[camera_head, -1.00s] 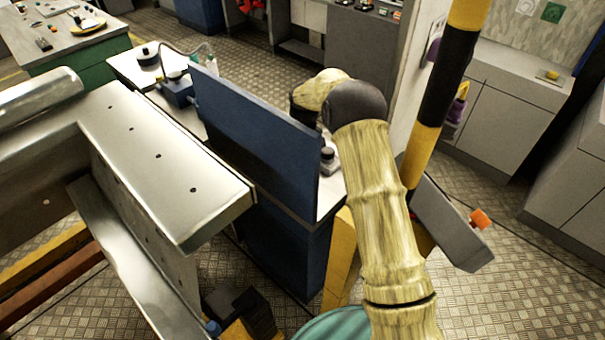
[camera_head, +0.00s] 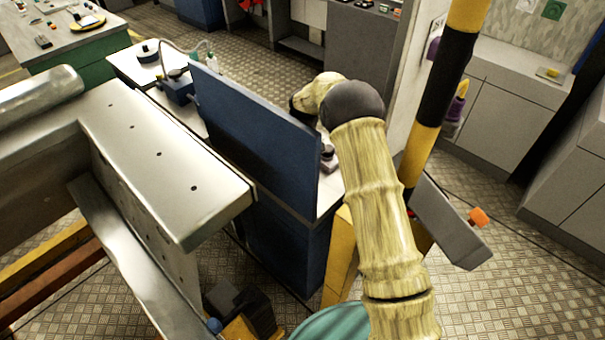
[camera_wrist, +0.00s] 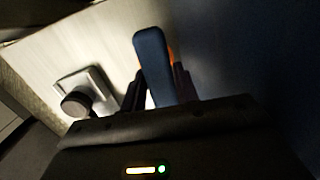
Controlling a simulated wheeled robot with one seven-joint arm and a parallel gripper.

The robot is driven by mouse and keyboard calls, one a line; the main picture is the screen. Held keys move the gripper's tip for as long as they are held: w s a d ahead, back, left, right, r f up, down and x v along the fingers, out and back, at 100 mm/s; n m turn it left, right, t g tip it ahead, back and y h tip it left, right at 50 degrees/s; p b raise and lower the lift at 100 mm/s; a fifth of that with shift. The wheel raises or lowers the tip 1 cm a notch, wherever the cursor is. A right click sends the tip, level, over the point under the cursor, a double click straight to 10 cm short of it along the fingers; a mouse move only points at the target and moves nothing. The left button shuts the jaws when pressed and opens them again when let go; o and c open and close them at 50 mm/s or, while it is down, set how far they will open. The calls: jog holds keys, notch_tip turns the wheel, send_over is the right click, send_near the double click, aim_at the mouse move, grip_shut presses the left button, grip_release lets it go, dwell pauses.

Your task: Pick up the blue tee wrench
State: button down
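In the wrist view, a blue bar-shaped piece (camera_wrist: 153,62), which looks like the blue tee wrench, stands up between the two dark fingers of my gripper (camera_wrist: 158,92). A narrow bright gap shows between the left finger and the blue piece, so the fingers look open around it. The right finger is close beside it; whether it touches is too dark to tell. The wrench's lower part is hidden behind the gripper body. In the head view, the wrench cannot be made out, and my gripper is hidden behind my arm and the blue panel.
A tall blue panel (camera_head: 255,125) rises along the workbench (camera_head: 329,200). A small square fixture with a dark round knob (camera_wrist: 77,103) sits on the worktop left of the gripper. A yellow-black post (camera_head: 440,90) stands right of my arm. A large metal beam (camera_head: 165,165) lies at left.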

dwell(0.4)
jog(key=shift+w+r, duration=0.1)
jog(key=shift+r, duration=0.5)
notch_tip(320, 180, up, 27)
jog(key=b, duration=0.1)
